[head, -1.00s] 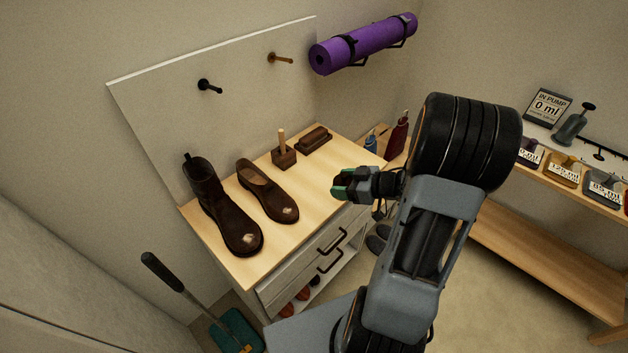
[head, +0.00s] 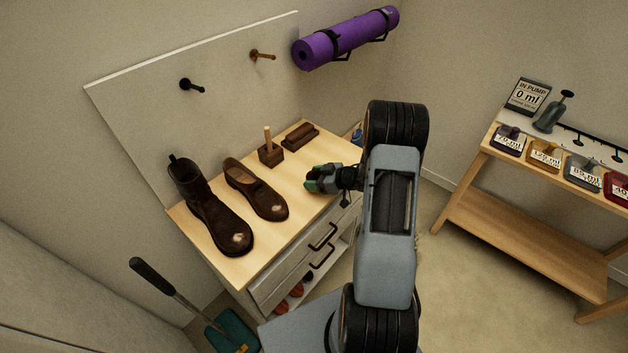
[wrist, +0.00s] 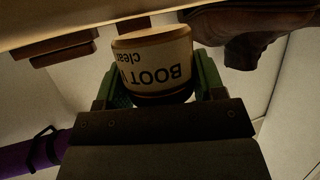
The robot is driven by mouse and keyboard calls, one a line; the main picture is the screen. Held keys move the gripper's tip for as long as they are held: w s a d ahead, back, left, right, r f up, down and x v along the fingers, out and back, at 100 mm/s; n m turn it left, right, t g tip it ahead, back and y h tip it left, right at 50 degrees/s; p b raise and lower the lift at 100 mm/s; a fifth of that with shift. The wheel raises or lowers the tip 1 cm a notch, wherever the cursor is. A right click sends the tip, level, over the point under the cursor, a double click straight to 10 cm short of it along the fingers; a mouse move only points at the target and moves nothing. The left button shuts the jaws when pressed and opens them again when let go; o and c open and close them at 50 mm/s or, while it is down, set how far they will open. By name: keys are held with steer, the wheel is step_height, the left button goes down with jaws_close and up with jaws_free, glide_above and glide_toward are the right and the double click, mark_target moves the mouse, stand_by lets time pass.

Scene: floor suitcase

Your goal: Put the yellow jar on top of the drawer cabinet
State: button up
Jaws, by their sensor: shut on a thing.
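My gripper (head: 322,180) is over the right part of the drawer cabinet's wooden top (head: 300,212). In the wrist view its green fingers (wrist: 152,88) are shut on a round jar (wrist: 152,62). The jar has a cream-yellow label, partly readable as "BOOT" and "clear", and appears upside down there. The cabinet top shows as a pale strip along the upper edge of that view. I cannot tell whether the jar touches it. In the head view the jar is mostly hidden by the gripper.
On the cabinet stand a tall brown boot (head: 215,212), a low brown shoe (head: 257,190), a wooden block with a peg (head: 270,152) and a brush (head: 300,135). Bare top lies in front of them. A shelf with labelled bottles (head: 540,185) stands right.

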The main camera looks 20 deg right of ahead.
steer(key=shift+f, duration=0.45)
steer(key=shift+f, duration=0.1)
steer(key=o, duration=1.2)
steer(key=shift+f, duration=0.1)
